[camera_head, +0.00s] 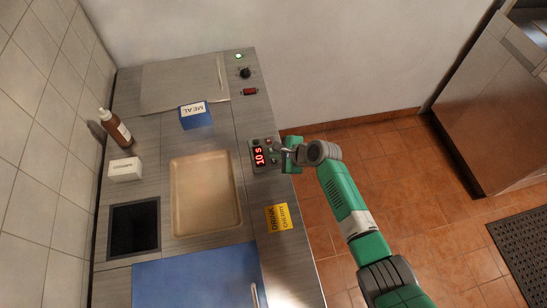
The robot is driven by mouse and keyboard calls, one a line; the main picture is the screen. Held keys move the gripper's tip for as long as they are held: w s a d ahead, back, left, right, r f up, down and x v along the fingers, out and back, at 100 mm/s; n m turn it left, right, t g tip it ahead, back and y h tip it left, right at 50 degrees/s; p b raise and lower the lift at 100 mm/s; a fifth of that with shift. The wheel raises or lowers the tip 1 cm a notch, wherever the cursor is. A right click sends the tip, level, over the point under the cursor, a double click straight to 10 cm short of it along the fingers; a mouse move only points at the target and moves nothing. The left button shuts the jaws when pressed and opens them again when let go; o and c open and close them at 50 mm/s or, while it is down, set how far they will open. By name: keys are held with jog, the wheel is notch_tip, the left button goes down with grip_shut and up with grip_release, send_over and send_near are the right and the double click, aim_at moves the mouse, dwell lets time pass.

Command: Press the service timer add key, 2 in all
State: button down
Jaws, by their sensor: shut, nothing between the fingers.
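The service timer (259,156) is a small dark box on the right part of the counter, with a red display that reads 10 s. Small keys (269,146) sit on its right side, close to my gripper, and are partly hidden. My gripper (279,152) is shut and empty, at the timer's right edge. I cannot tell whether its tip touches a key, or which key is the add key.
A tan tray (239,211), a blue box marked MEAL (196,120), a white box (125,169) and a brown bottle (115,128) are on the counter. A yellow sign (279,218) lies near its right edge. A knob (245,73) and red switch (250,91) sit farther back.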

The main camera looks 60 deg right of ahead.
aim_at(276, 162)
notch_tip(276, 162, up, 5)
jog(key=p, duration=0.5)
jog(key=shift+a, duration=0.1)
dwell(2.4)
